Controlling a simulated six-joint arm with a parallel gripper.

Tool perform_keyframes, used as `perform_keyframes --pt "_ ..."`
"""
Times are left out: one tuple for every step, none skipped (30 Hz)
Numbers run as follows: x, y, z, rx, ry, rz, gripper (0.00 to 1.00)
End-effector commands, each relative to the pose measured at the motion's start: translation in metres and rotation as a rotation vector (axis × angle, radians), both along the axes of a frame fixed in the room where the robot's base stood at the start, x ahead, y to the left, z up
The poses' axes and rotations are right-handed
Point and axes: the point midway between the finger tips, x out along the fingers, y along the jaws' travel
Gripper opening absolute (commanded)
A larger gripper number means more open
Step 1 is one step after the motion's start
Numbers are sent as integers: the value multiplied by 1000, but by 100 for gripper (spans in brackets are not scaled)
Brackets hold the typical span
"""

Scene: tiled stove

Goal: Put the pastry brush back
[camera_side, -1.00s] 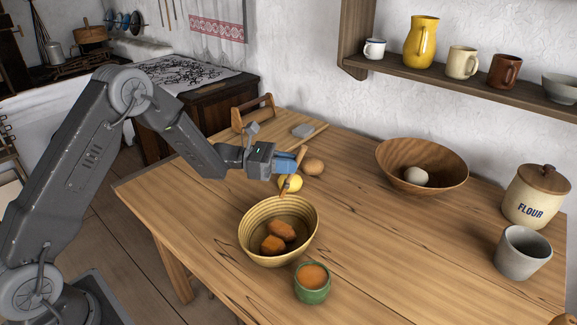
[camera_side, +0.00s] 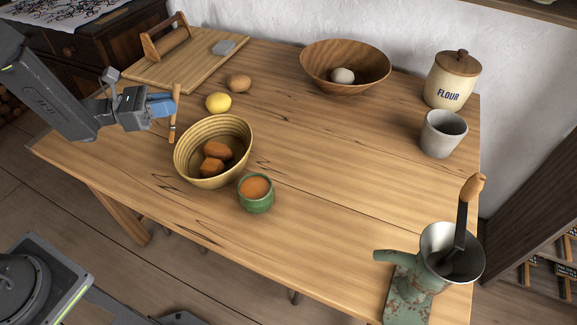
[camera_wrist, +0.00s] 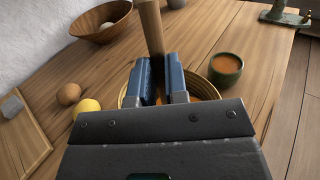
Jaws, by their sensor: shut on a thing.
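My gripper (camera_side: 163,105) has blue fingers shut on a slim wooden-handled tool, the pastry brush (camera_side: 174,100). It holds the brush nearly upright, just left of and behind the striped bowl in the side view. In the wrist view, the brush's wooden handle (camera_wrist: 151,28) rises between the blue fingers (camera_wrist: 158,80). Its lower end is hidden there, and I cannot make out bristles clearly. The yellow striped bowl (camera_side: 184,165) holds brown-orange pieces. A green cup (camera_side: 257,204) with orange contents stands in front of it.
A lemon (camera_side: 218,102) and a brown egg-shaped item (camera_side: 239,82) lie behind the bowl. A wooden board (camera_side: 160,70) carries a wooden caddy (camera_side: 168,42). A wooden bowl (camera_side: 318,74), flour jar (camera_side: 450,82), grey cup (camera_side: 441,135) and grinder (camera_side: 405,285) stand elsewhere. The middle table is clear.

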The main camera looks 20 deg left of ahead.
Motion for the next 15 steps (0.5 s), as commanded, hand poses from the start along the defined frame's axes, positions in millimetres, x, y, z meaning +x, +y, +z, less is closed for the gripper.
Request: perform_keyframes --pt "-8 2 0 -2 1 9 0" --pt "-12 3 1 -3 0 13 0" --pt "-18 4 0 -3 0 19 0" --pt "-21 5 1 -3 -1 24 0" --pt "-24 3 0 -4 -2 13 0" --pt "-24 -5 0 -5 -4 -29 0" --pt "-25 -10 -1 -7 -6 -55 0" --pt "-27 -14 -1 -8 -6 -82 0" --pt "-29 -21 -2 -12 -7 -122 0" --pt "-31 -26 -2 -13 -9 -151 0" --pt "-33 -31 -3 -15 -9 -182 0" --pt "-37 -39 -3 -17 -10 -229 0" --pt "-39 -44 -4 -21 -12 -265 0" --pt "-43 -51 -5 -24 -12 -307 0" --pt "-48 -59 -6 -27 -12 -365 0"
